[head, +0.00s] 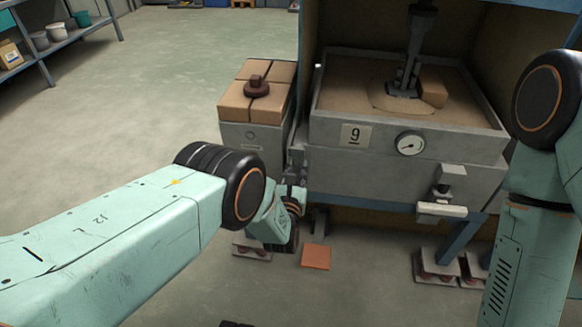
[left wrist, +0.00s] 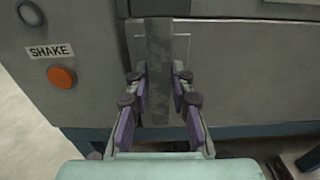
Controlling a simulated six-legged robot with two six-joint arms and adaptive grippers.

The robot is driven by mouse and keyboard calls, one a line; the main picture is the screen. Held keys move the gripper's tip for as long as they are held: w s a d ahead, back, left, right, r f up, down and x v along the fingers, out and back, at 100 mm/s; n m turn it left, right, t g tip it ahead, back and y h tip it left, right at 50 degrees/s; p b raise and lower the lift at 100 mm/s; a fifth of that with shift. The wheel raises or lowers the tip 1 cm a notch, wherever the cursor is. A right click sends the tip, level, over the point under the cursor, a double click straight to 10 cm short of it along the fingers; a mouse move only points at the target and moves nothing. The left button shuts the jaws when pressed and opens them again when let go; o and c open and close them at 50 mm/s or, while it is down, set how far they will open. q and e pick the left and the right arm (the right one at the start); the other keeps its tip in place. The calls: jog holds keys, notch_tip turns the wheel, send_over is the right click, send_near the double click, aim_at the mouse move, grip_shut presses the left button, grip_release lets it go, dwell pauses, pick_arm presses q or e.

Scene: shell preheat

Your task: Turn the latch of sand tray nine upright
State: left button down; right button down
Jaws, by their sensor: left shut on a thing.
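Sand tray nine (head: 405,160) is a grey metal box of sand with a "9" plate. My left gripper (head: 293,180) is at the tray's left side in the head view, partly hidden by its own wrist. In the left wrist view the left gripper (left wrist: 160,92) is shut on a dark grey bar, which looks like the latch (left wrist: 159,50). The bar stands upright in that view, over a paler plate, with a purple-padded finger on each side. My right arm shows at the right edge of the head view; its gripper is out of view.
An orange button (left wrist: 62,77) sits under a SHAKE label (left wrist: 50,51), left of the bar. The tray's front has a gauge (head: 410,144) and a pale fitting (head: 442,210). A bin with boxes (head: 256,102) stands close left.

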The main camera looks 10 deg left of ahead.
pick_arm(q)
jog(key=shift+w+r, duration=0.25)
jog(key=shift+r, duration=0.15)
pick_arm(e)
jog(key=shift+a+r, duration=0.15)
jog(key=shift+a, duration=0.3)
pick_arm(q)
jog(key=c, duration=1.2)
grip_release()
jog(key=shift+o, duration=0.2)
jog(key=shift+f, duration=0.15)
pick_arm(e)
jog(key=shift+d, duration=0.1)
pick_arm(q)
jog(key=shift+s+f, duration=0.1)
jog(key=shift+s, duration=0.05)
jog(key=shift+a+f, duration=0.1)
jog(key=shift+a, duration=0.05)
pick_arm(e)
jog(key=shift+d, duration=0.1)
